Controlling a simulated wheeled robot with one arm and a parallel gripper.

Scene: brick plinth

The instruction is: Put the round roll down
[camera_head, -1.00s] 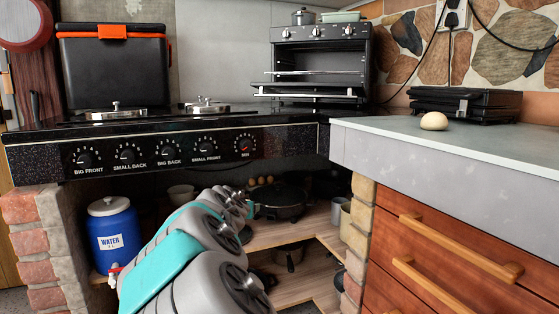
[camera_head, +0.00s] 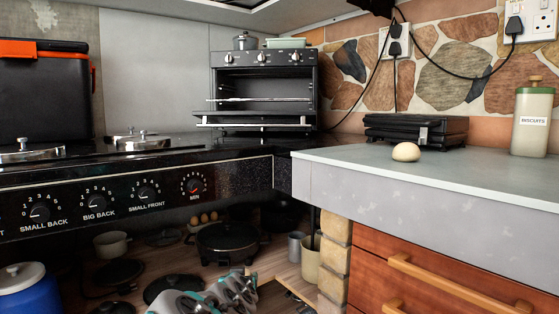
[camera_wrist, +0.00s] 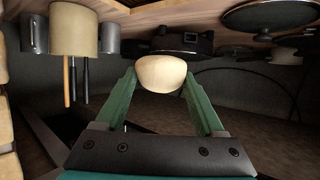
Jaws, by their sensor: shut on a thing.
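A cream-coloured round roll (camera_wrist: 160,74) is held between the two green fingers of my gripper (camera_wrist: 159,82) in the wrist view. My gripper is shut on it, and the roll shows beyond the fingertips. A second pale round roll (camera_head: 406,152) rests on the grey counter (camera_head: 440,178) in the head view, apart from my gripper. In the head view my arm shows only at the bottom edge, low by the shelf under the stove, and the held roll is hidden there.
The wrist picture looks upside down. The wooden shelf (camera_head: 160,258) holds a black pan (camera_head: 228,240), lids and a beige pot (camera_head: 306,262). A black grill (camera_head: 416,129) and a biscuits jar (camera_head: 532,122) stand on the counter. The counter front is clear.

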